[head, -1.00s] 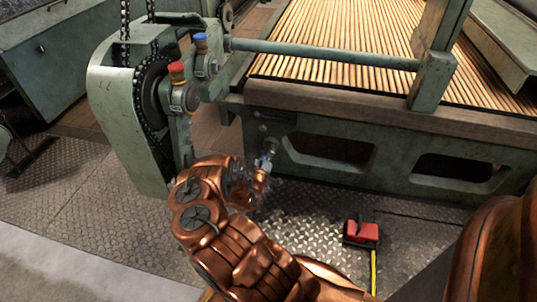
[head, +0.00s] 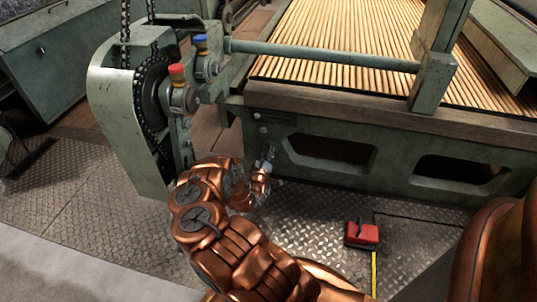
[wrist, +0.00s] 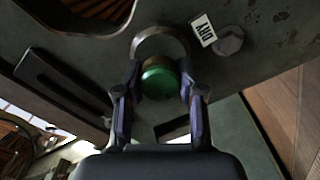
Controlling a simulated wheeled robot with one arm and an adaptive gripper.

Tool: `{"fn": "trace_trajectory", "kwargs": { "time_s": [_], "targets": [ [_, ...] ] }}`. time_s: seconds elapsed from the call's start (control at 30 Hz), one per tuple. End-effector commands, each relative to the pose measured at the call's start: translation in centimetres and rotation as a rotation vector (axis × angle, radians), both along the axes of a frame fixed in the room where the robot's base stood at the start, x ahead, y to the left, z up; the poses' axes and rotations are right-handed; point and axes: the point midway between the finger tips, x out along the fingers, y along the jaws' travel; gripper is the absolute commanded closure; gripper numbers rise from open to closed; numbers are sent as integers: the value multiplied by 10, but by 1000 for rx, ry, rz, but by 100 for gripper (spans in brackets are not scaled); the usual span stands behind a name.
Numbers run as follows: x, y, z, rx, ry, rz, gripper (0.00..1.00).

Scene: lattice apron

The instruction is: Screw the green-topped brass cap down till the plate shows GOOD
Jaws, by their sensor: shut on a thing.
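The green-topped cap (wrist: 158,82) sits between the two fingers of my gripper (wrist: 160,70) in the wrist view, with its green top facing the camera. The fingers are shut on it from both sides. A rounded metal rim shows behind the cap. The small white plate (wrist: 203,30) beside it reads DRY. In the head view my gripper (head: 267,163) is at the green machine frame's side, below the wooden edge. The cap is hidden there by my gripper and arm.
A red-topped fitting (head: 177,72) and a blue-topped fitting (head: 200,42) stand by the chain wheel (head: 150,92), up and left of my gripper. A red box with a yellow strip (head: 362,233) lies on the tread-plate floor. A hex bolt (wrist: 230,40) is beside the plate.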

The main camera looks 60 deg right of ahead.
Motion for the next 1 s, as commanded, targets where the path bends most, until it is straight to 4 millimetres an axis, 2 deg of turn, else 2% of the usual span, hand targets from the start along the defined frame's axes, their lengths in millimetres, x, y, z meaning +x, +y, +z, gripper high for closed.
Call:
{"fn": "trace_trajectory", "kwargs": {
  "time_s": [0.37,1.0],
  "targets": [
    [0,0,-1,48,-122,0,97],
    [0,0,-2,252,-670,0,96]
  ]
}}
